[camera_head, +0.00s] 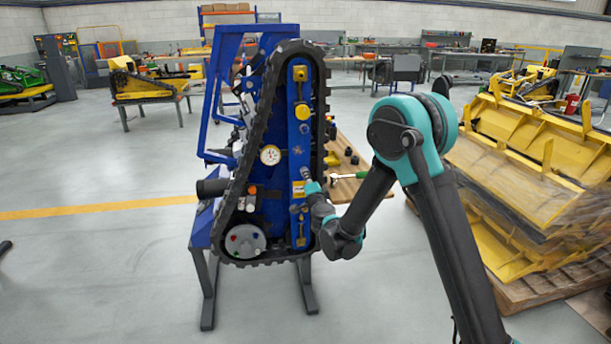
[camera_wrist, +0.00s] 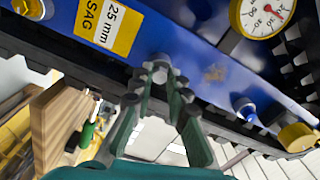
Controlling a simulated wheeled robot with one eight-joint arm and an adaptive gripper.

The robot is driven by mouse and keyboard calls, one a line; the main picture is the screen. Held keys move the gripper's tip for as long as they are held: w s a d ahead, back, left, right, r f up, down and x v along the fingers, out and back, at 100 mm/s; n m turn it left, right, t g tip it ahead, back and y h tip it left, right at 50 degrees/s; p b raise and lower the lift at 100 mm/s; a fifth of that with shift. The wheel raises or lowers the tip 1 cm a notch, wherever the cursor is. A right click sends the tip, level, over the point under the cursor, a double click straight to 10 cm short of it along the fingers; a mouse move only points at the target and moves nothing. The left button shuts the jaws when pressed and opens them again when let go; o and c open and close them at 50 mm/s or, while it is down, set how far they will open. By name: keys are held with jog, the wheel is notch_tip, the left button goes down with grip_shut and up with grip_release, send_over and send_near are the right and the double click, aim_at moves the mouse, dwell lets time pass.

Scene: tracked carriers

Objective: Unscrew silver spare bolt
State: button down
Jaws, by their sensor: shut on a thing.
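The silver spare bolt (camera_wrist: 160,66) sits at the blue panel's face beside the yellow "25 mm SAG" label (camera_wrist: 108,26) in the wrist view. My gripper (camera_wrist: 158,80) is shut on it, with one fingertip on each side, so only part of the bolt shows. In the head view my gripper (camera_head: 311,186) meets the front of the tracked carrier's blue side plate (camera_head: 298,125), next to the yellow label (camera_head: 298,189). The bolt is small there and partly covered by my gripper. Whether its thread is still engaged cannot be told.
A black rubber track (camera_head: 250,120) surrounds the blue plate. A dial gauge (camera_head: 270,155) sits left of my gripper. Yellow knobs sit above and below on the plate. A wooden board (camera_head: 347,165) with black parts and a green-handled tool stands right behind. Yellow frames (camera_head: 520,150) are stacked at right.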

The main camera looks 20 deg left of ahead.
jog(key=n, duration=0.6)
jog(key=shift+s+d+n, duration=0.1)
jog(key=shift+s+n, duration=0.05)
jog(key=shift+n, duration=0.25)
jog(key=shift+s+d, duration=0.1)
jog(key=shift+s, duration=0.1)
jog(key=shift+v, duration=1.7)
jog(key=shift+s+d, duration=0.1)
